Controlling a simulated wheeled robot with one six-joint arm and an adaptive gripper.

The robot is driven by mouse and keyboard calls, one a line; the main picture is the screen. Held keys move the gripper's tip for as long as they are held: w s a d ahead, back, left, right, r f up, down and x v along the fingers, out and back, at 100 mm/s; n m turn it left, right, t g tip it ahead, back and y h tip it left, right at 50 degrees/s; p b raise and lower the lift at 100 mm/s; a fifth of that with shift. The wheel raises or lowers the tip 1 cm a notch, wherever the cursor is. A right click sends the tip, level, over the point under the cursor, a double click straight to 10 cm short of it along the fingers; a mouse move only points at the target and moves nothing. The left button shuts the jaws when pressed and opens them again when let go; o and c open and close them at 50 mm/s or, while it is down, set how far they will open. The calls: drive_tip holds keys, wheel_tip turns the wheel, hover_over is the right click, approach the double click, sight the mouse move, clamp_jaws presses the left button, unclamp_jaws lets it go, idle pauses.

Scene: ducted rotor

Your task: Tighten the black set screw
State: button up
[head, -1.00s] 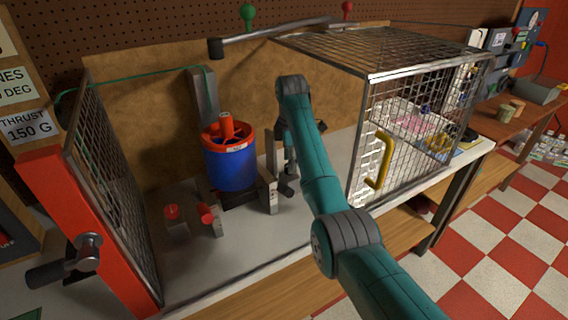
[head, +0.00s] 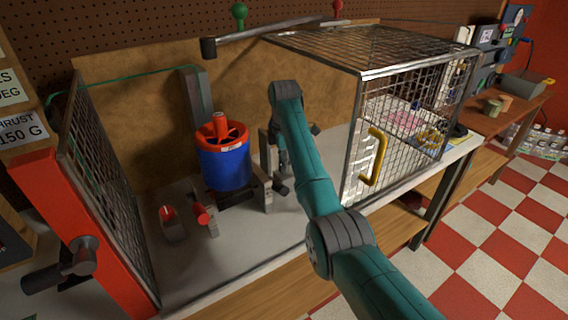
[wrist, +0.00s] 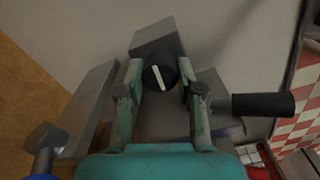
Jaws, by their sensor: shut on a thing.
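The black set screw (wrist: 160,72) is a round black head with a white line across it, seen in the wrist view on a grey block (wrist: 157,38). My gripper (wrist: 160,80) has one finger on each side of the head and is shut on it. The white line lies slightly tilted from the picture's upright. In the head view my arm hides most of the gripper and the screw. The blue duct (head: 225,168) with a red rotor (head: 220,131) stands just left of my gripper.
A black handle (wrist: 262,104) juts out right of the fingers in the wrist view. Two red-capped fittings, one a red knob (head: 203,216), stand front left of the duct. A mesh panel (head: 100,190) is at left; a mesh cage with a yellow handle (head: 373,157) is at right.

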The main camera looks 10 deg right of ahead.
drive_tip(key=shift+m, duration=0.3)
drive_tip(key=m, duration=0.7)
drive_tip(key=shift+m, duration=0.3)
drive_tip(key=m, duration=0.4)
drive_tip(key=shift+m, duration=2.2)
drive_tip(key=o, duration=1.2)
drive_tip(key=shift+c, duration=0.2)
